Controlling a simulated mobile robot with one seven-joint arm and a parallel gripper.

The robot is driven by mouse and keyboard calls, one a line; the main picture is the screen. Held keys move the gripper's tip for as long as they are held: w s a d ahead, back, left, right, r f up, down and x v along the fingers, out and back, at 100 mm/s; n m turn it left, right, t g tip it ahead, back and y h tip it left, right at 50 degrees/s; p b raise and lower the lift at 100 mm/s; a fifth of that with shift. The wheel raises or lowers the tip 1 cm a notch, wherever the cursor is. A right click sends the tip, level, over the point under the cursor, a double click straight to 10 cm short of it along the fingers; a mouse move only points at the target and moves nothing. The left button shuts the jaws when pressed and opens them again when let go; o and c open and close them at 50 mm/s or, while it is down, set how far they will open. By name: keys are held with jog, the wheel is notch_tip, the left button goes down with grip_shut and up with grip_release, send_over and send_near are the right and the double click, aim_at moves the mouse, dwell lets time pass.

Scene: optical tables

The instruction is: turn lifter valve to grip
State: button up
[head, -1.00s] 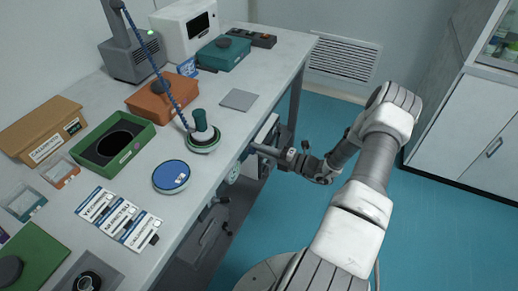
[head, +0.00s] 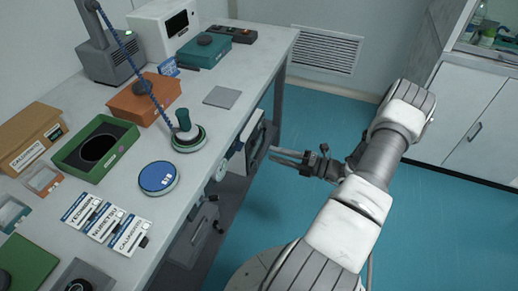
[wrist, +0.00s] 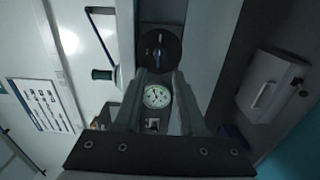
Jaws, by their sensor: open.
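In the wrist view a round black dial with a blue pointer line (wrist: 160,50), which looks like the lifter valve, sits just beyond my fingertips. Its pointer lies roughly along the picture's vertical. My gripper (wrist: 159,76) is open and empty, its fingers on either side of a white round gauge (wrist: 157,97) in the picture. In the head view my gripper (head: 272,155) points left at a panel (head: 247,150) under the table edge, apart from it. The valve's pointer cannot be made out there. A green-handled lifter (head: 186,132) with a blue coiled hose stands on the table.
The table (head: 205,120) carries a blue disc (head: 158,178), a green box (head: 70,165), an orange box (head: 145,98) and labelled cards (head: 105,220). A grey box (wrist: 270,85) is at the wrist view's right. Blue floor (head: 400,225) is clear to the right.

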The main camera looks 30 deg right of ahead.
jog(key=v, duration=0.6)
dwell(0.4)
